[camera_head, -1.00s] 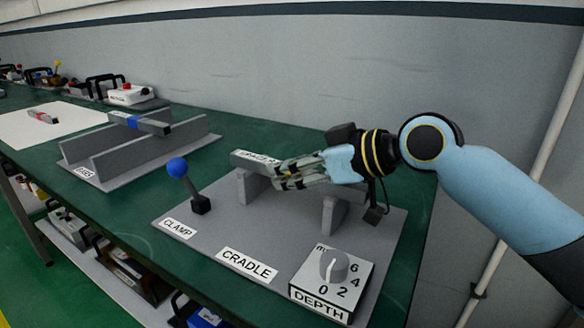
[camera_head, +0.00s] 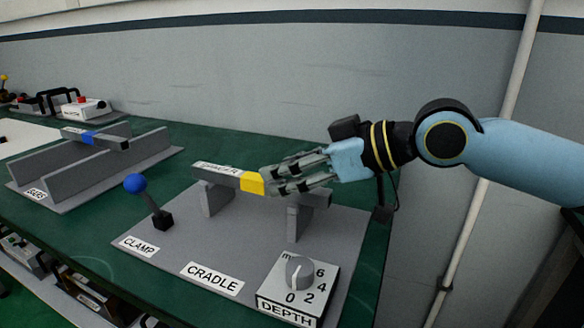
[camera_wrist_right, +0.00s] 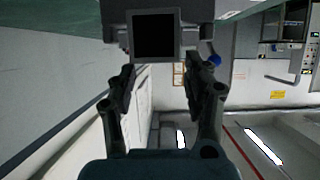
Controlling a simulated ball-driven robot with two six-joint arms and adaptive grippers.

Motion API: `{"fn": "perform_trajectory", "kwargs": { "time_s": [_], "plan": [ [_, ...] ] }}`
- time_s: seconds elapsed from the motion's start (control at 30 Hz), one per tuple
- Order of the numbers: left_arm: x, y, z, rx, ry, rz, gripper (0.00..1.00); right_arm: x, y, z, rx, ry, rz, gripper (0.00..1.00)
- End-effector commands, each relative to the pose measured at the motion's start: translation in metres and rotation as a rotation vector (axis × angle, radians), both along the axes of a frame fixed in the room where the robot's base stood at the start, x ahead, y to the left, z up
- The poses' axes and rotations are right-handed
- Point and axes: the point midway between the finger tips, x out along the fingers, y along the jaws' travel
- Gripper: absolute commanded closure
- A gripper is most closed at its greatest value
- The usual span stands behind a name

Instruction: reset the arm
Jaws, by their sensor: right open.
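My right gripper (camera_head: 268,180) is open and empty, its fingers pointing left just above and in front of a grey bar (camera_head: 215,174) with a white label and a yellow band (camera_head: 252,183). The bar lies across the two grey supports of the cradle (camera_head: 265,232). Its right part is partly hidden behind my fingers. In the right wrist view my two fingers (camera_wrist_right: 160,72) stand apart, and a dark square-ended block (camera_wrist_right: 154,35) shows beyond their tips. Whether they touch the bar cannot be told. My left gripper is not in view.
A clamp lever with a blue knob (camera_head: 135,183) stands at the cradle board's left. A depth dial (camera_head: 299,270) sits at its front right. A second rail stand (camera_head: 95,165) holds a bar with a blue band. A wall (camera_head: 280,75) runs behind the table.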

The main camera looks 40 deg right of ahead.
Motion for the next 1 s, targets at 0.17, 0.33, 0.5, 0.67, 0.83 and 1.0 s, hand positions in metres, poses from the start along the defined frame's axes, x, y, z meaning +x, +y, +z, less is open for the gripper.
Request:
{"fn": "perform_trajectory", "kwargs": {
  "time_s": [0.17,0.33,0.5,0.67,0.83,1.0],
  "plan": [
    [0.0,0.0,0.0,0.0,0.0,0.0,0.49,-0.006,-0.002,0.003,0.001,0.001,0.005,0.49],
    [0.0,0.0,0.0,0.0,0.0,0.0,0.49,-0.007,-0.002,0.004,0.003,0.0,0.005,0.49],
    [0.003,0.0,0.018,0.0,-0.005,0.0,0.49,-0.006,-0.002,0.024,0.003,-0.004,0.005,0.49],
    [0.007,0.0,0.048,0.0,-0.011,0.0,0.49,-0.006,-0.002,0.056,0.003,-0.011,0.005,0.49],
    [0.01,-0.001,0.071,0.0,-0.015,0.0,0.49,-0.006,-0.002,0.081,0.002,-0.015,0.005,0.49],
    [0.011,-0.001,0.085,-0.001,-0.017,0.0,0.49,-0.006,-0.002,0.096,0.003,-0.016,0.005,0.49]
  ]
}}
